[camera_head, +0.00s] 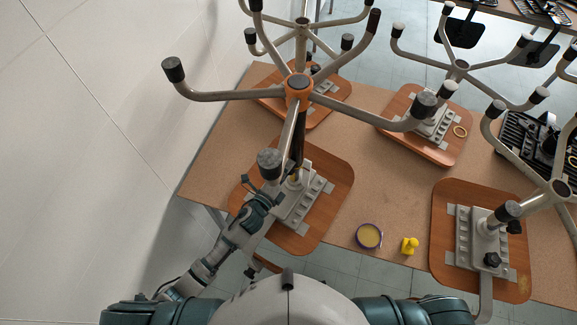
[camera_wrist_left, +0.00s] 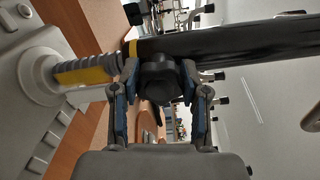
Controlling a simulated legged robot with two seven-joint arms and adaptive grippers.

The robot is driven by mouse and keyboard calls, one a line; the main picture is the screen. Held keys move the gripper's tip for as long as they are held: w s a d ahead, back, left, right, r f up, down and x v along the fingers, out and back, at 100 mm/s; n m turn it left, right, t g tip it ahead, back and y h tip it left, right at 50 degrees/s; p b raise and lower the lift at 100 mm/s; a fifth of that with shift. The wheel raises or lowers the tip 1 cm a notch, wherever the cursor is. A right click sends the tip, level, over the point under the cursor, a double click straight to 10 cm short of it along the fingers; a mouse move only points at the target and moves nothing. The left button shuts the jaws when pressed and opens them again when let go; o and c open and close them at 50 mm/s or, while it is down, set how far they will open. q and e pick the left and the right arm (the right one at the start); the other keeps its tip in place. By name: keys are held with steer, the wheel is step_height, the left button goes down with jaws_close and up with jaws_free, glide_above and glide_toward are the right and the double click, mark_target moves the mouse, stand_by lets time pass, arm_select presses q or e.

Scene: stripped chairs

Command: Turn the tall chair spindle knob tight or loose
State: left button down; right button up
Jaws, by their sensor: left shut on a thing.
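The tall chair spindle (camera_head: 298,145) stands upright in front of me, dark and narrow, below an orange hub (camera_head: 299,86) with spread grey legs. Its foot meets the grey mechanism plate (camera_head: 301,205) on a wooden seat board. In the left wrist view the spindle (camera_wrist_left: 235,42) crosses the top, with a yellow-marked section (camera_wrist_left: 88,71) beside the pale socket. The black knob (camera_wrist_left: 160,76) sits at the spindle's side, between both fingers of my left gripper (camera_wrist_left: 159,84). My left gripper (camera_head: 272,188) is shut on the knob. My right gripper is out of view.
The brown table (camera_head: 385,180) holds several chair seats with upturned leg bases. A round yellow tin (camera_head: 369,236) and a small yellow object (camera_head: 409,246) stand right of the tall chair. Chair legs spread overhead. A white wall (camera_head: 90,150) is at left.

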arm_select(q)
steer(key=shift+f+m, duration=0.15)
steer(key=shift+m, duration=0.45)
steer(key=m+p, duration=0.1)
steer(key=m, duration=0.4)
steer(key=shift+s+m, duration=0.1)
steer(key=shift+m, duration=0.3)
steer(key=c, duration=1)
jaws_free()
steer(key=shift+m, duration=0.7)
steer(key=o, duration=0.7)
steer(key=shift+o, duration=0.2)
steer(key=shift+v, duration=2.95)
